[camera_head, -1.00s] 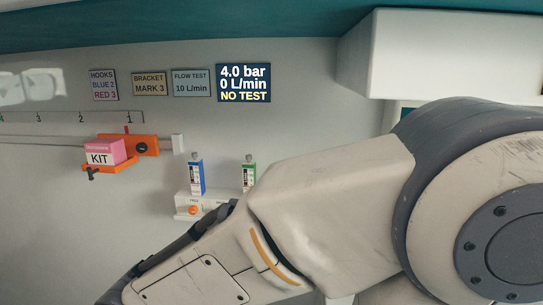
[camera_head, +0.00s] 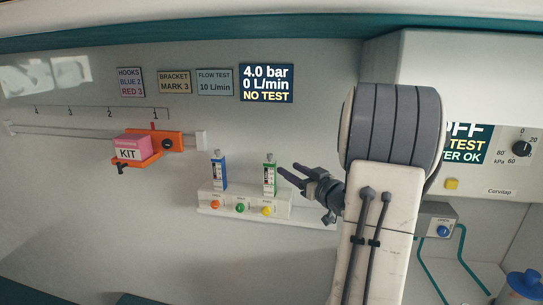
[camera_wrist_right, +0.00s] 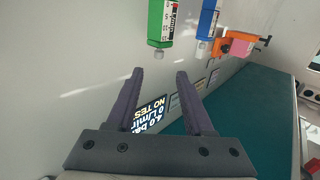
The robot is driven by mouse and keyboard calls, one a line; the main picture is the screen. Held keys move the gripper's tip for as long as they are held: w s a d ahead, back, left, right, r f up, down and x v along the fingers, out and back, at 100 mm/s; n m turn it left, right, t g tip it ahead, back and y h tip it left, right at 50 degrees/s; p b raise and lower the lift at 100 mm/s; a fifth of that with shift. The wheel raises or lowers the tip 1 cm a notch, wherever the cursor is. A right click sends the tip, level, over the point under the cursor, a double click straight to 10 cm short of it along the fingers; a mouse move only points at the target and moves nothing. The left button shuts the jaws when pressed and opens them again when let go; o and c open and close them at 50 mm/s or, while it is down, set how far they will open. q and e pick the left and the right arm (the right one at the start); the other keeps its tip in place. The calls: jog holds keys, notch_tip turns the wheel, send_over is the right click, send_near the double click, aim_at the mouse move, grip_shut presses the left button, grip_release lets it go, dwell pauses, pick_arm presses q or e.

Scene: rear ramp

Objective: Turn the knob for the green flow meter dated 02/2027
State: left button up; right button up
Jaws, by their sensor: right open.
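The green flow meter (camera_head: 269,178) stands upright on a white wall panel (camera_head: 228,198), right of a blue flow meter (camera_head: 218,172). Any date on them is too small to read. My right gripper (camera_head: 287,169) is open and empty, just right of the green meter in the head view. In the right wrist view, its fingers (camera_wrist_right: 160,75) point toward the green meter (camera_wrist_right: 160,22) and blue meter (camera_wrist_right: 208,20), apart from both; the knobs are out of that view. My left gripper is not in view.
A wall display (camera_head: 267,83) reads 4.0 bar, 0 L/min, NO TEST. A sign (camera_head: 215,82) reads FLOW TEST 10 L/min. A pink KIT box (camera_head: 131,148) sits on an orange rail bracket (camera_head: 167,144). A suction unit (camera_head: 487,190) is at right.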

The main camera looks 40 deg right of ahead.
aim_at(271, 157)
jog(key=w+p, duration=0.1)
jog(key=w, duration=0.4)
jog(key=w+p, duration=0.1)
jog(key=w, duration=0.2)
jog(key=shift+w+d+r+p, duration=0.15)
jog(key=shift+w+d+p, duration=0.2)
jog(key=shift+d, duration=0.05)
jog(key=shift+w+d, duration=0.1)
jog(key=shift+w, duration=0.6)
grip_shut()
